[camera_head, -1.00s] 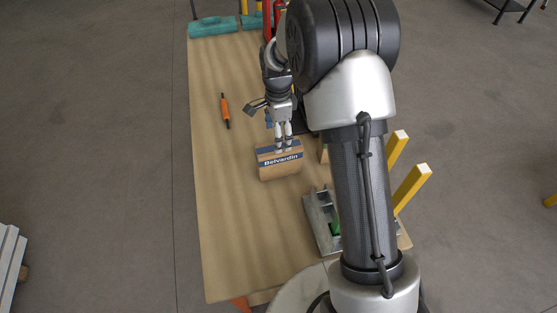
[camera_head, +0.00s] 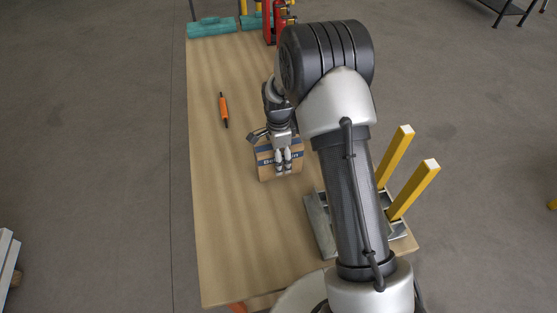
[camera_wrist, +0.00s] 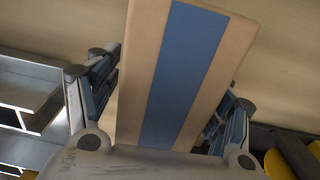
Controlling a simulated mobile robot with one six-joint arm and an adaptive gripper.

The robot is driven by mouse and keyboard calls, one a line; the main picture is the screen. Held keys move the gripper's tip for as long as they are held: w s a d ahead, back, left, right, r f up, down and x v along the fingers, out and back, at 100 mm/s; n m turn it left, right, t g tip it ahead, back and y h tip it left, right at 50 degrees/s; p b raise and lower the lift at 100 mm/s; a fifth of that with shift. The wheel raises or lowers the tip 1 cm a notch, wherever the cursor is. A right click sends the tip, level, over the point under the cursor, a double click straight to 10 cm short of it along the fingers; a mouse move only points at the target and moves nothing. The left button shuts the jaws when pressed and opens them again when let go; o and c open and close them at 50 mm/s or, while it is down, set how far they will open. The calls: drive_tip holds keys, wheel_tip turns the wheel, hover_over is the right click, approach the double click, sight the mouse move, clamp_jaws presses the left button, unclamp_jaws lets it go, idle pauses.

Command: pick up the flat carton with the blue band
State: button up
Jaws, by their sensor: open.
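The flat carton (camera_head: 265,172) is tan cardboard with a dark blue band that carries pale lettering. It is at the middle of the wooden table. My gripper (camera_head: 283,167) is at the carton, its fingers covering part of the lettering in the head view. In the wrist view the carton (camera_wrist: 140,75) with its wide blue band runs between the two open fingers of my gripper (camera_wrist: 165,115), one on each side. I cannot tell whether either finger touches it. The carton's lower end is hidden behind the gripper's body in the wrist view.
An orange-and-black tool (camera_head: 224,110) lies on the table (camera_head: 225,220) left of my arm. A grey metal holder (camera_head: 318,225) stands at the right, near upright yellow bars (camera_head: 397,155). Teal items (camera_head: 212,28) and a red object (camera_head: 270,22) are at the far end.

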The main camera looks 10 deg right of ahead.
drive_tip(key=shift+r, duration=0.1)
drive_tip(key=shift+c, duration=0.4)
drive_tip(key=c, duration=1.4)
